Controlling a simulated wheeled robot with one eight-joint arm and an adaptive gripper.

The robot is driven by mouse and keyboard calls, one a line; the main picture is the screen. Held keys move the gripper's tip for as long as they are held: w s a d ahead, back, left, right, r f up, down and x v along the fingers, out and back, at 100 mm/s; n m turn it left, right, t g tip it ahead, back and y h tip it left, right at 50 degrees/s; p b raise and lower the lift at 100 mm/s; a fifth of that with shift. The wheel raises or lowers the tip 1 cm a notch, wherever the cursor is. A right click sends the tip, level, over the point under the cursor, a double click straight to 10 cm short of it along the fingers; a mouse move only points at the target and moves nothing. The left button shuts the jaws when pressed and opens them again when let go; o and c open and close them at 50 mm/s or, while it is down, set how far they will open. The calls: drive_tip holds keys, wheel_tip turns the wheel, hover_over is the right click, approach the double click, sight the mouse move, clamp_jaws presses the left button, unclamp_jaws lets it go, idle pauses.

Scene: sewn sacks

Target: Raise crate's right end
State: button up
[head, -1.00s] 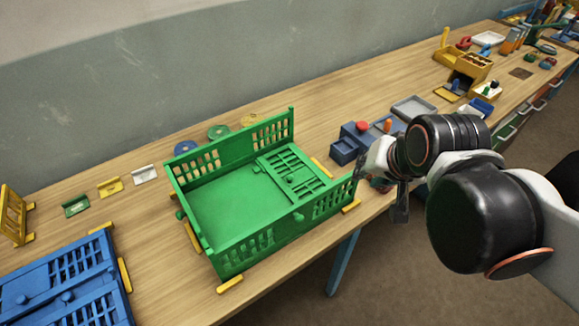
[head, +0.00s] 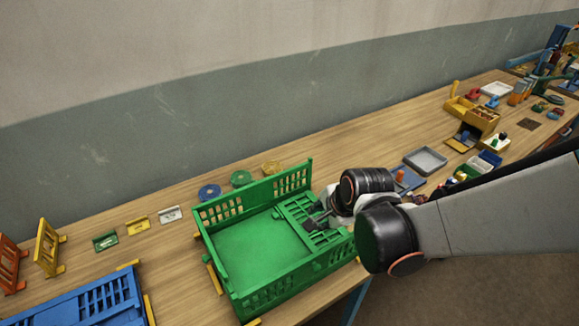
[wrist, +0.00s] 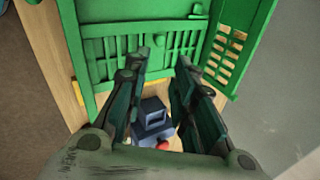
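A blue crate (head: 85,300) with folded panels lies at the lower left. Yellow (head: 47,248) and orange (head: 8,265) panels stand beyond it. Small colored clips and discs (head: 209,191) lie behind the green crate. A blue box (wrist: 152,108) and grey tray (head: 425,160) are to its right.

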drive_tip(key=b+x, duration=0.8)
drive_tip(key=x, duration=0.5)
drive_tip(key=shift+b, duration=0.35)
clamp_jaws()
